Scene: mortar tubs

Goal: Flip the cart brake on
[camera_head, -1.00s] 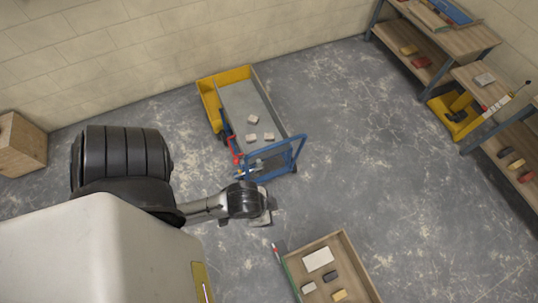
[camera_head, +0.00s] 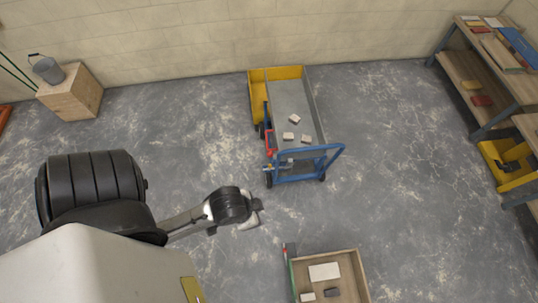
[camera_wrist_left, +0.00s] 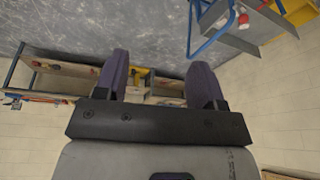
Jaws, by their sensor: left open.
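The cart (camera_head: 293,97) stands on the floor at the upper middle of the head view, with a grey bed and a blue push handle (camera_head: 318,158) at its near end. A red part (camera_head: 269,141), perhaps the brake lever, shows on the cart's left side near the handle; its position is too small to tell. In the left wrist view the blue handle (camera_wrist_left: 210,38) and a red knob (camera_wrist_left: 243,18) show at the upper right. My left gripper (camera_head: 258,212) is open and empty, below and left of the cart and apart from it; its fingers (camera_wrist_left: 158,76) also show in the wrist view.
A wooden tray (camera_head: 363,277) is at the bottom. Shelves (camera_head: 468,87) stand right, a wooden crate (camera_head: 72,93) left. The floor between is clear.

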